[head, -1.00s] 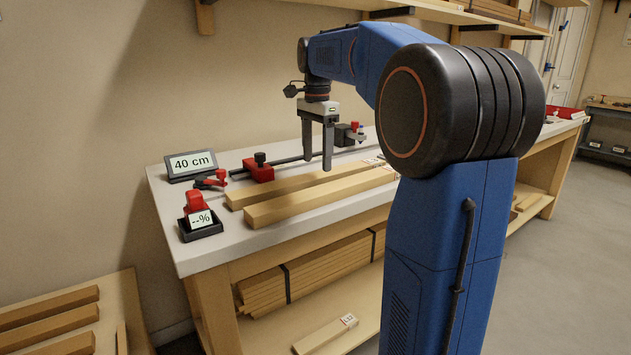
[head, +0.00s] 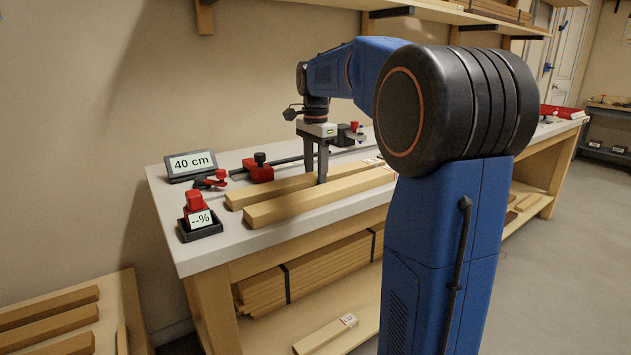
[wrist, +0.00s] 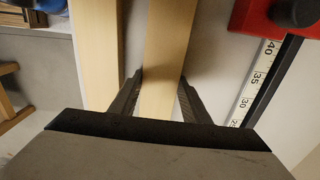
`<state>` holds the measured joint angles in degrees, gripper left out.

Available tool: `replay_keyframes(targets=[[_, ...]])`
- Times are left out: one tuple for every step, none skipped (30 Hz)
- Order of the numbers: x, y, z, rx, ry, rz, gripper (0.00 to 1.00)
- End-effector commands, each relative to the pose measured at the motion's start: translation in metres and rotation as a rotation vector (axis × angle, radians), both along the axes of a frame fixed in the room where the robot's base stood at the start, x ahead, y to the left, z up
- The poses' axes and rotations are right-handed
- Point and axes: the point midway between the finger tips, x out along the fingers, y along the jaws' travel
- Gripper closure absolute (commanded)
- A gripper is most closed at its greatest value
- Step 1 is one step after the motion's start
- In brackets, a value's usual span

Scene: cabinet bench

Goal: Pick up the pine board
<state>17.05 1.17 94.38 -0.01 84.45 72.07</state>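Two pale wooden boards lie side by side on the bench, a rear board (head: 272,190) and a front board (head: 290,207). Both look like pine, and I cannot tell them apart by wood. My gripper (head: 316,177) points down at the rear board. In the wrist view, my gripper (wrist: 160,78) is open, with one finger on each side of the rear board (wrist: 168,45). The fingers are close to its sides; I cannot tell whether they touch. The front board (wrist: 95,50) lies left of the fingers there.
A red clamp block (head: 258,172) on a dark rail and scale lies behind the boards. A display reading 40 cm (head: 191,165) and a red-topped meter (head: 199,216) stand at the bench's left end. Strapped boards (head: 305,273) lie on the shelf below.

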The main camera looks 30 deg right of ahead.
Motion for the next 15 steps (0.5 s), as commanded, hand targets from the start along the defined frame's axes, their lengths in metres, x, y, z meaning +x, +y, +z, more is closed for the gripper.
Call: replay_keyframes(targets=[[0.000,0.000,0.000,0.000,0.000,0.000,0.88],[0.000,0.000,0.000,0.000,0.000,0.000,0.93],[0.000,0.000,0.001,0.000,-0.001,0.000,0.93],[0.000,0.000,0.001,0.000,-0.001,0.000,0.93],[0.000,0.000,0.001,0.000,-0.001,0.000,0.93],[0.000,0.000,0.001,0.000,-0.001,0.000,0.93],[0.000,0.000,0.001,0.000,-0.001,0.000,0.93],[0.000,0.000,0.001,0.000,-0.001,0.000,0.93],[0.000,0.000,0.002,0.000,-0.001,0.000,0.93],[0.000,0.000,0.003,0.000,-0.002,0.000,0.93],[0.000,0.000,0.005,0.000,-0.002,0.000,0.93],[0.000,0.000,0.008,0.000,-0.002,0.000,0.93],[0.000,0.000,0.012,-0.001,-0.002,0.000,0.93],[0.001,0.000,0.015,-0.001,-0.003,0.000,0.93],[0.001,0.000,0.022,-0.001,-0.003,0.000,0.93]])
